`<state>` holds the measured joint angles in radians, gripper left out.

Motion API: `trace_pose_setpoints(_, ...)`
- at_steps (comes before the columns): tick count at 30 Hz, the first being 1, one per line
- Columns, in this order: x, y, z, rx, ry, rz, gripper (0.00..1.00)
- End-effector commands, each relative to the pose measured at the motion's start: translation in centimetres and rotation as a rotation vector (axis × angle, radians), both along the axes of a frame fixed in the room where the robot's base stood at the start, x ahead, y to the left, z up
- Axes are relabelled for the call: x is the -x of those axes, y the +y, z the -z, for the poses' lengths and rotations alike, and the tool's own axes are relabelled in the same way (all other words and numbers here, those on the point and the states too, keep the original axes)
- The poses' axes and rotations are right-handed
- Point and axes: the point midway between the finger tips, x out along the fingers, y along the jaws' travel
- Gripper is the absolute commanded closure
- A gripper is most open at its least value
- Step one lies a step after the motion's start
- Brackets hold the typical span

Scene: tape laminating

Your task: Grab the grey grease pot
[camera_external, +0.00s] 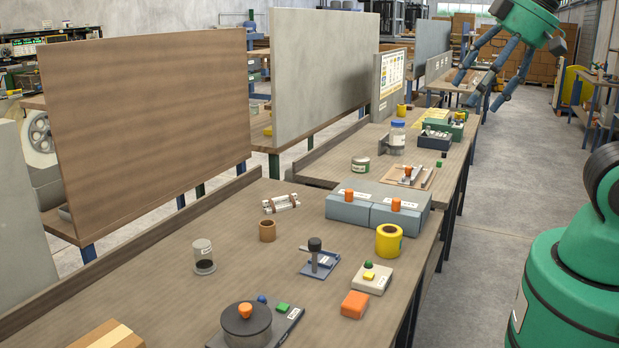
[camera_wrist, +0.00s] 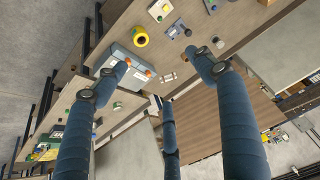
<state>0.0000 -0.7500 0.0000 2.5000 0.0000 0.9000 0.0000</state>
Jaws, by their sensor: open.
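A dark grey round pot (camera_external: 246,326) with an orange knob stands on a dark plate at the near end of the bench. A clear jar (camera_external: 203,258) with a grey top and dark contents stands behind it to the left; I cannot tell for sure which is the grease pot. My gripper (camera_external: 484,92) hangs high at the upper right, far from both. Its three blue fingers are spread open and empty. They also show in the wrist view (camera_wrist: 160,72), above the bench.
Around the pots are a brown cup (camera_external: 267,231), a blue stand with a black knob (camera_external: 317,258), an orange block (camera_external: 355,305), a yellow roll (camera_external: 389,241) and grey boxes (camera_external: 348,207). Upright panels (camera_external: 150,110) line the back. The bench (camera_external: 150,290) has bare room at left.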

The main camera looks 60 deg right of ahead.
Motion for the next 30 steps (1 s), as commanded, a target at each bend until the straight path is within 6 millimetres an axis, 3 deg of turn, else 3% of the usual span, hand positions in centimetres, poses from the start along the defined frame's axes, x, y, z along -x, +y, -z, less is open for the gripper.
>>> trace_pose_setpoints(11, -0.1, 0.0, 0.0, 0.0, 0.0, 0.0, 0.44)
trace_pose_setpoints(17, -1.4, 0.2, -0.3, 0.0, 0.005, -0.004, 0.44)
trace_pose_setpoints(23, -4.8, 0.7, -0.9, 0.001, 0.013, -0.014, 0.44)
trace_pose_setpoints(30, -10.7, 1.7, -1.2, 0.001, 0.024, -0.032, 0.44)
